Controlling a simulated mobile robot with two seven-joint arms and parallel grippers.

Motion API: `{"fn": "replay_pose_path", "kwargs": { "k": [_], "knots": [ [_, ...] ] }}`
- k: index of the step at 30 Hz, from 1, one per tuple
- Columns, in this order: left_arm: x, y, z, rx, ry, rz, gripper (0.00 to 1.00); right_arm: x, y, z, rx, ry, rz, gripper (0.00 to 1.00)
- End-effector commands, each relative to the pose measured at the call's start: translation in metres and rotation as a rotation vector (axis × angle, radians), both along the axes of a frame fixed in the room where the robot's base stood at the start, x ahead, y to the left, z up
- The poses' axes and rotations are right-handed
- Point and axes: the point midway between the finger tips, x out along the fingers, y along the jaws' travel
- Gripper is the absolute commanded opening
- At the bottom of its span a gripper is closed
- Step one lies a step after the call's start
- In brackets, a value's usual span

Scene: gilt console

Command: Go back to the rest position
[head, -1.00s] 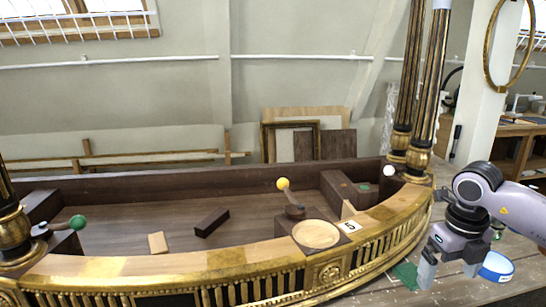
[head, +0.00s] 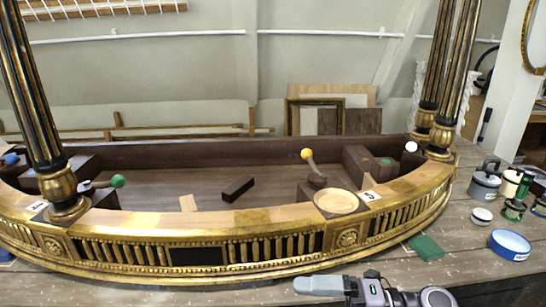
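My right gripper (head: 318,286) lies low at the bottom edge, in front of the gilt console (head: 190,230), with its fingers pointing left. It is apart from the console. I see one grey finger shape side-on and nothing held in view, so I cannot tell whether it is open or shut. My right forearm runs out of the picture at the lower right. My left gripper and arm are not in view.
On the bench at right stand a blue tape roll (head: 510,244), a green cloth (head: 426,247), a grey pot (head: 485,182) and several small jars.

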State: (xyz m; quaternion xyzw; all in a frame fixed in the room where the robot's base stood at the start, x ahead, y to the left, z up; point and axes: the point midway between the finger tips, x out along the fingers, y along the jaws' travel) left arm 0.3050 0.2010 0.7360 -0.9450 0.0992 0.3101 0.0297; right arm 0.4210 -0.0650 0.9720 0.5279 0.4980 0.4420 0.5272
Motion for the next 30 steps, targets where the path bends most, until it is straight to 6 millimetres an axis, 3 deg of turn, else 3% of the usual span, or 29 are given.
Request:
{"fn": "replay_pose_path", "kwargs": {
  "k": [3, 8, 14, 17, 21, 24, 30],
  "knots": [
    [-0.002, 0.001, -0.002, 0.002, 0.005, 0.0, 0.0, 0.003, 0.004, 0.004, 0.226, 0.15, -0.168, 1.0],
    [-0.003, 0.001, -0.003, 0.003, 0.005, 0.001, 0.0, 0.015, -0.017, -0.01, 0.466, 0.386, -0.442, 1.0],
    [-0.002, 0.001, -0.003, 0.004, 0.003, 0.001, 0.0, 0.013, -0.065, -0.072, 0.658, 0.745, -0.825, 1.0],
    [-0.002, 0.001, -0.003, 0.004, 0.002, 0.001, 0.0, -0.005, -0.09, -0.117, 0.71, 0.947, -1.019, 1.0],
    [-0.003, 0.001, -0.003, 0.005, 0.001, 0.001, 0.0, -0.048, -0.118, -0.178, 0.732, 1.222, -1.257, 1.0],
    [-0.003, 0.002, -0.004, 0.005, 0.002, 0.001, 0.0, -0.081, -0.13, -0.21, 0.726, 1.378, -1.378, 1.0],
    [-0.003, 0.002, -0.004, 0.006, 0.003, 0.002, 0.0, -0.117, -0.138, -0.239, 0.709, 1.535, -1.488, 1.0]
  ]
}}
